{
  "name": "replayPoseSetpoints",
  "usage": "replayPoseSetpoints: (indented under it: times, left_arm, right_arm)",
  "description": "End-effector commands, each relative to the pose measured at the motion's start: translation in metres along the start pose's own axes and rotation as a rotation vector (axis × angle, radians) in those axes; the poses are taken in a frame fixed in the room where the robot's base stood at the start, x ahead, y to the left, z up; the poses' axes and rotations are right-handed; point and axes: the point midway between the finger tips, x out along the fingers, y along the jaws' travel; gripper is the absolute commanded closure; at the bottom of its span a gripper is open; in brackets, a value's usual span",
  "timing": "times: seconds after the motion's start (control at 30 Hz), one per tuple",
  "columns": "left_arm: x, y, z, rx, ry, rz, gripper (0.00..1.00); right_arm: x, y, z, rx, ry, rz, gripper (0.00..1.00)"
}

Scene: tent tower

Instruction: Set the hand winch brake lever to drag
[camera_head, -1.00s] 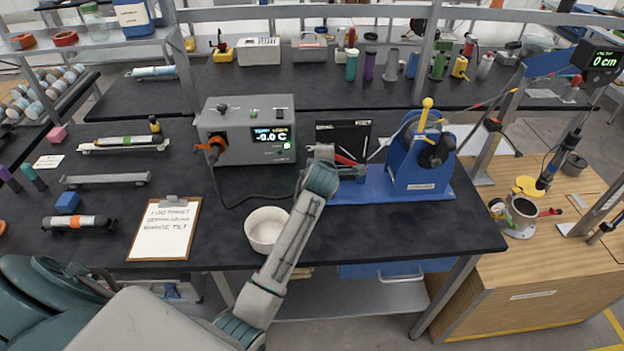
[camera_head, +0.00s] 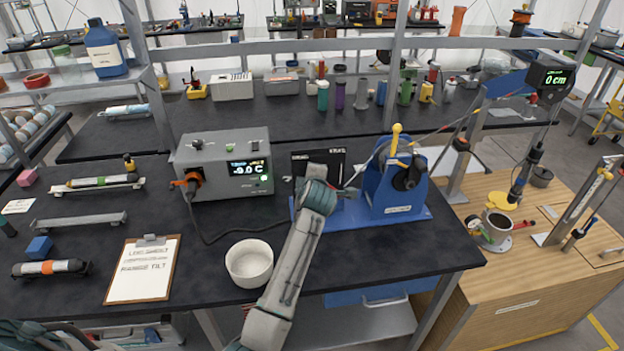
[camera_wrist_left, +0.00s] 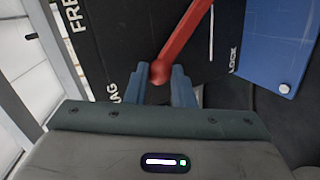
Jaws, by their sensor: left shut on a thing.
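The hand winch (camera_head: 392,188) is a blue stand with a yellow-knobbed crank on a blue base, right of centre on the bench. Its black label plate (camera_head: 318,158) stands beside it. In the left wrist view the red brake lever (camera_wrist_left: 184,42) slants down-left to a round knob. My left gripper (camera_wrist_left: 160,84) is shut on the lever at the knob end. The plate reads FREE at upper left, DRAG, partly covered, at lower left, and LOCK at right. The knob lies between DRAG and LOCK, nearer DRAG. In the head view my left arm hides the lever. My right gripper is out of view.
A grey control box (camera_head: 222,165) with a cable stands left of the winch. A white bowl (camera_head: 249,263) and a clipboard (camera_head: 145,270) lie nearer the front edge. A rope runs from the winch toward a post at right. The bench right of the bowl is partly clear.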

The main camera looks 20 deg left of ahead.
Motion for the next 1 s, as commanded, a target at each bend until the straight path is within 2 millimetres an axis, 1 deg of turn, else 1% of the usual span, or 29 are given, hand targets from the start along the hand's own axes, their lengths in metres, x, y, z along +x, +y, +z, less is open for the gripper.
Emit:
replayPoseSetpoints:
  times: [0.03, 0.1, 0.13, 0.37, 0.47, 0.57, 0.8, 0.9, 1.0]
  left_arm:
    - [0.0, 0.0, 0.0, 0.0, 0.0, 0.0, 0.72]
    - [0.0, 0.0, 0.0, 0.0, 0.0, 0.0, 0.59]
    - [0.0, 0.0, 0.0, 0.0, 0.0, 0.0, 0.56]
    - [0.0, 0.0, 0.0, 0.0, 0.0, 0.0, 0.56]
    - [-0.004, 0.001, 0.0, -0.001, -0.001, 0.0, 0.56]
    - [-0.017, 0.002, 0.0, -0.001, -0.002, -0.001, 0.56]
    - [-0.066, 0.003, 0.0, -0.003, -0.002, -0.002, 0.56]
    - [-0.084, 0.002, 0.0, -0.003, -0.002, -0.002, 0.56]
    - [-0.097, 0.001, 0.0, -0.003, -0.002, -0.001, 0.56]
  right_arm:
    - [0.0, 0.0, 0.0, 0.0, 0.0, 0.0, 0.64]
    - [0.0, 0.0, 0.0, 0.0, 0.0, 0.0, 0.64]
    - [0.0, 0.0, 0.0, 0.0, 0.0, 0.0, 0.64]
    - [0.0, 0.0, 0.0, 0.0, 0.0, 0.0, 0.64]
    - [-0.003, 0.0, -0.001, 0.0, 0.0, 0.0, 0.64]
    - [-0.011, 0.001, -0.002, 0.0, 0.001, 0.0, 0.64]
    - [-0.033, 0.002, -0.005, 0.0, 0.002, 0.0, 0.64]
    - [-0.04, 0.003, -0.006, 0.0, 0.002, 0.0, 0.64]
    - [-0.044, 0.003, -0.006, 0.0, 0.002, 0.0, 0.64]
